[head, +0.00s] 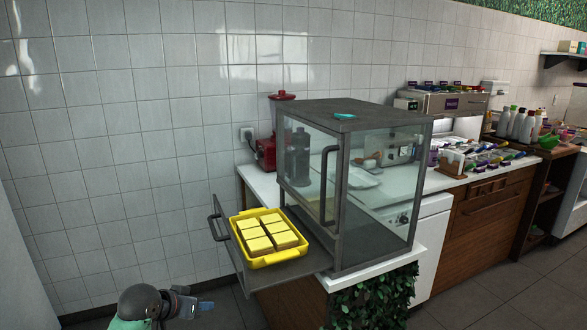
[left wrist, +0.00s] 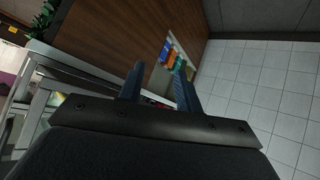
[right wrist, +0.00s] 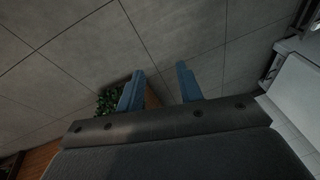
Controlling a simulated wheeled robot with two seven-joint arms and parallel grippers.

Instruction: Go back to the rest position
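My left gripper (head: 200,305) is low at the bottom left of the head view, in front of and below the display case. In the left wrist view the two blue fingers of my left gripper (left wrist: 160,85) stand apart with nothing between them. My right gripper is out of the head view. In the right wrist view the two blue fingers of my right gripper (right wrist: 160,87) stand apart and empty over the grey tiled floor (right wrist: 75,50).
A grey glass display case (head: 345,123) stands on the white counter. Its lower drawer (head: 302,270) is out and bears a yellow tray (head: 265,261) with several yellow square pieces. A red blender (head: 266,152) stands behind. Leaves (head: 375,297) hang at the counter's end.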

